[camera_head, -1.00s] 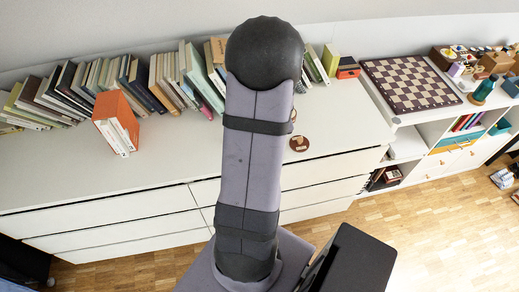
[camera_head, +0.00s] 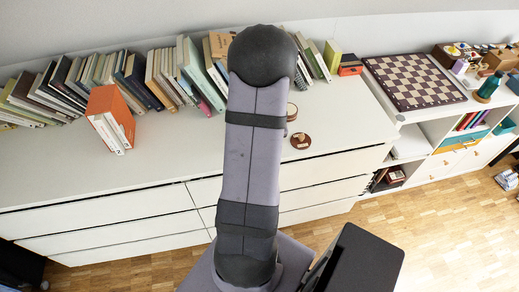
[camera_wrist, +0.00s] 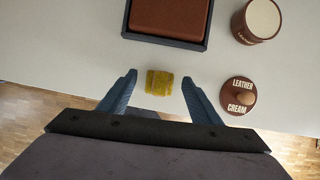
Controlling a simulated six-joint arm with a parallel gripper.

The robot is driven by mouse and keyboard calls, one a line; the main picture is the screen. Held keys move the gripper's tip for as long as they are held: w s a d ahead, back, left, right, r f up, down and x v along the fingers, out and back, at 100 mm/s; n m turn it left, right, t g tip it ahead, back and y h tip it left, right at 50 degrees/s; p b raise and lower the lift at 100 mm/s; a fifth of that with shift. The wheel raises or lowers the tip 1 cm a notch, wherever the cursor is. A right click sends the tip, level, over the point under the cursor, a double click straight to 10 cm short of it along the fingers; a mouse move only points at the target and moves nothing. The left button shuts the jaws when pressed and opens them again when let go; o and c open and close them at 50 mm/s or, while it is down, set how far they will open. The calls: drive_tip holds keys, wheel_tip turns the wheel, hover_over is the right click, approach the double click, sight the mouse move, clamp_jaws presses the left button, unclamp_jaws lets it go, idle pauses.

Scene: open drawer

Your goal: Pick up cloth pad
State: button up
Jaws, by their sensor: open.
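The cloth pad is a small yellow, ridged piece (camera_wrist: 159,83) lying on the pale cabinet top in the wrist view. My gripper (camera_wrist: 159,79) is open, with its two blue fingers to the left and right of the pad. A gap shows on each side, so the fingers appear apart from it. I cannot tell how high the fingertips are above the surface. In the head view my own arm hides the pad and gripper.
A dark-edged box with a brown top (camera_wrist: 170,18) lies beyond the pad. A round leather cream lid (camera_wrist: 238,95) is close to the right finger, with a jar (camera_wrist: 257,20) behind. Books (camera_head: 183,72), an orange bookend (camera_head: 105,103) and a chessboard (camera_head: 413,80) stand around.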

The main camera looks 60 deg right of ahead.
drive_tip(key=shift+c, duration=0.4)
drive_tip(key=c, duration=1)
drive_tip(key=shift+c, duration=0.2)
wheel_tip(320, 180, up, 10)
drive_tip(key=p, duration=0.8)
